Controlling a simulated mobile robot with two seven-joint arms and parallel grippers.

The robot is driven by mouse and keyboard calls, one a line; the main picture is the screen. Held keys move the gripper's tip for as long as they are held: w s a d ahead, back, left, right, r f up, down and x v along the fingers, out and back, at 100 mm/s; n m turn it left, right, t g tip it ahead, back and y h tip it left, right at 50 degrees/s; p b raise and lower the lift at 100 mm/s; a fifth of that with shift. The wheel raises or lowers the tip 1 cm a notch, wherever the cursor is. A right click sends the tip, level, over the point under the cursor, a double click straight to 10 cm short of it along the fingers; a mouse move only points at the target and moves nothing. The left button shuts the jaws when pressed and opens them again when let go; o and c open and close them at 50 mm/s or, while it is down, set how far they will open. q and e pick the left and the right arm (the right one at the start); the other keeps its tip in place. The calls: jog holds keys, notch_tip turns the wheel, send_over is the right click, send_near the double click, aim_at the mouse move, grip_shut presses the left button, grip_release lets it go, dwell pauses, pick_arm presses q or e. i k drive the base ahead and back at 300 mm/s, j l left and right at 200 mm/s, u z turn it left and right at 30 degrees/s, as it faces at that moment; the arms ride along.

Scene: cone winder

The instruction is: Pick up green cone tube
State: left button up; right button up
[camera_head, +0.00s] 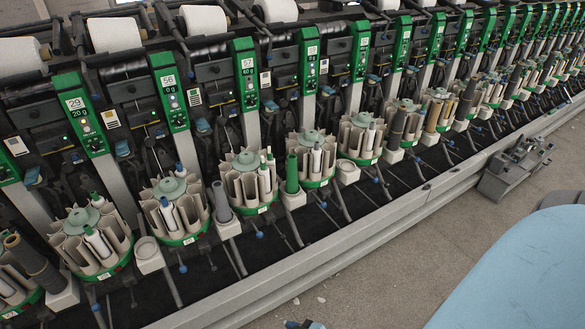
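The green cone tube (291,173) is a dark green, slim tapered tube. It stands upright on a small light holder (293,200) in the front row of the winding machine, near the middle left of the head view. It is between two round magazines, the left one (247,182) and the right one (314,160), both filled with pale tubes. Neither gripper can be made out in this view. A small dark and blue piece shows at the bottom edge, too cut off to identify.
A grey tube (221,202) stands on a holder to the left. A metal rail (330,250) runs diagonally in front of the machine. A grey unit (515,167) sits by the rail at the right. A light blue surface (525,275) fills the lower right corner. Floor (385,275) shows between.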

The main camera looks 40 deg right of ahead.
aim_at(291, 184)
jog(key=i+l, duration=0.15)
jog(key=l, duration=0.2)
jog(key=i+l, duration=0.15)
jog(key=l, duration=0.2)
jog(key=i+l+u, duration=0.1)
jog(key=l, duration=0.2)
jog(key=i+l, duration=0.2)
jog(key=l, duration=0.15)
jog(key=i+l, duration=0.1)
jog(key=l, duration=0.25)
jog(key=u, duration=0.05)
